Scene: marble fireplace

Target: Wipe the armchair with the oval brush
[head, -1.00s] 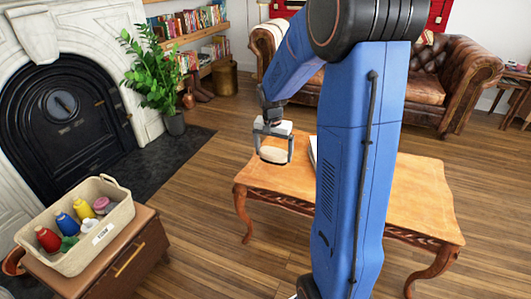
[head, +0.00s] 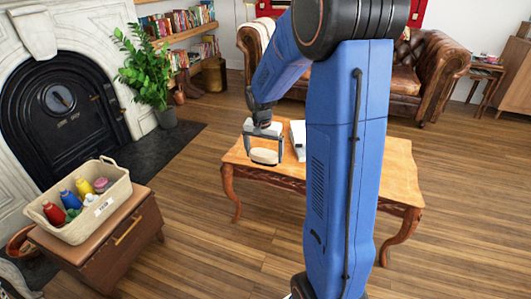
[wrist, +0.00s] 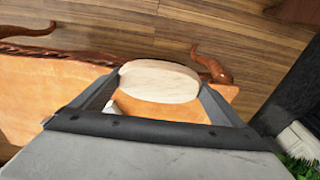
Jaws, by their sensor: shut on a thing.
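My gripper (head: 265,146) is shut on the oval brush (head: 264,156), a pale wooden oval held between the two fingers. In the wrist view the brush (wrist: 160,81) spans the fingertips, above the orange-brown wooden table. Its bristles cannot be made out. The brown leather armchair (head: 437,75) with rolled arms stands behind the table at the back; my blue arm hides part of it. My gripper is well in front of the armchair, near the left end of the table.
The wooden table (head: 400,177) stands between me and the armchair, with a white object (head: 298,137) on it. A basket of bottles (head: 119,190) sits on a brown cabinet (head: 135,228) at left. A plant (head: 150,75) stands by the fireplace. Floor is clear left of the table.

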